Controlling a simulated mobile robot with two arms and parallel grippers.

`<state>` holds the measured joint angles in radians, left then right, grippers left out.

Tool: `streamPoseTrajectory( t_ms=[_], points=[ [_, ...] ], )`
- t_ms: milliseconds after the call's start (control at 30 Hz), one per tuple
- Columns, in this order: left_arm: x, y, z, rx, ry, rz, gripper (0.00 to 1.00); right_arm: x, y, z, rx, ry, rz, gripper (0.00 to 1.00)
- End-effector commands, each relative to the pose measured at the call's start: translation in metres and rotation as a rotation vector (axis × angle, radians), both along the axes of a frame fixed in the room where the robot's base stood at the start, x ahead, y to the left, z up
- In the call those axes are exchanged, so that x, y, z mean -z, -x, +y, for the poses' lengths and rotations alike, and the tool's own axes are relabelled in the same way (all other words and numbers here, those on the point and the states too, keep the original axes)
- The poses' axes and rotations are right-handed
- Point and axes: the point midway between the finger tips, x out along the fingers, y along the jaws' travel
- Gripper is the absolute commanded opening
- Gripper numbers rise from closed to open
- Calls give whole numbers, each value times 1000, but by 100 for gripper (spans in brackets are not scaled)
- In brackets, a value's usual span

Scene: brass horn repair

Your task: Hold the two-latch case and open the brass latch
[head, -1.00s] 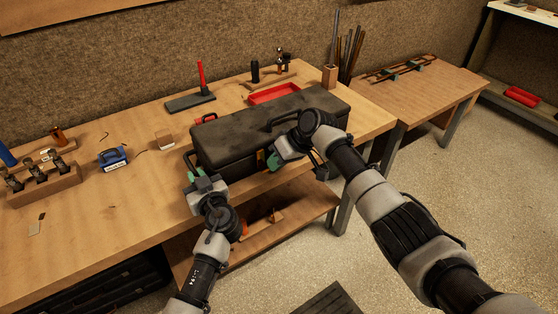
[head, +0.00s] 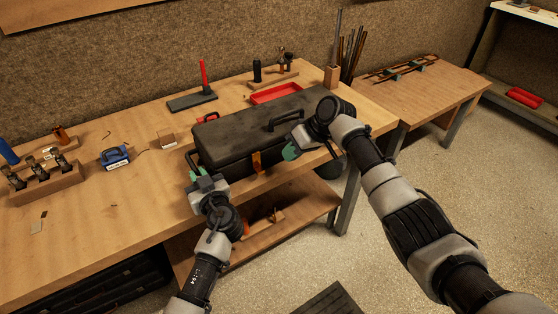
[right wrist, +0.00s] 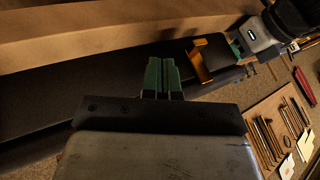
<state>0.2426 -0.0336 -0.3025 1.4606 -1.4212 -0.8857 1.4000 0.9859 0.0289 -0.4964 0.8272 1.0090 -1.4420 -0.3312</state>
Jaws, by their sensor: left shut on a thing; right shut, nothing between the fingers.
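The black two-latch case (head: 235,138) lies on the workbench with its lid down. Its brass latch (head: 256,162) is on the front face and also shows in the right wrist view (right wrist: 201,62), where it seems to stand out from the case; I cannot tell if it is released. My left gripper (head: 194,176) is shut on the side handle (head: 189,158) at the case's left end. My right gripper (head: 290,152) is shut and empty, in front of the case to the right of the latch; its green fingertips (right wrist: 161,76) show together. The second latch is not visible.
A red tray (head: 275,93) lies behind the case, and a small wooden block (head: 167,138) lies to its left. A blue tool (head: 115,156) is further left. A lower shelf (head: 285,222) is under the bench. Bare bench top lies left of the case.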

Motion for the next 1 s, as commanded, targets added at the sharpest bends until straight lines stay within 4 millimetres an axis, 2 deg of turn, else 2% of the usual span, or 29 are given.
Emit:
streamPoseTrajectory(
  t_ms=[200, 400, 867, 900, 1000],
  points=[
    [0, 0, -1, 1, 1, 1, 0, -33, 2, -25, 0, 0, -2, 0],
    [0, 0, -1, 1, 1, 1, 0, -52, 4, -39, 1, 1, 0, 0],
    [0, 0, 0, 1, 1, 1, 0, -56, 4, -42, 1, 0, 1, 0],
    [0, 0, 0, 1, 1, 1, 16, -56, 4, -42, 1, 0, 1, 0],
    [0, 0, 0, 1, 1, 1, 31, -56, 4, -42, 1, 0, 1, 0]
  ],
)
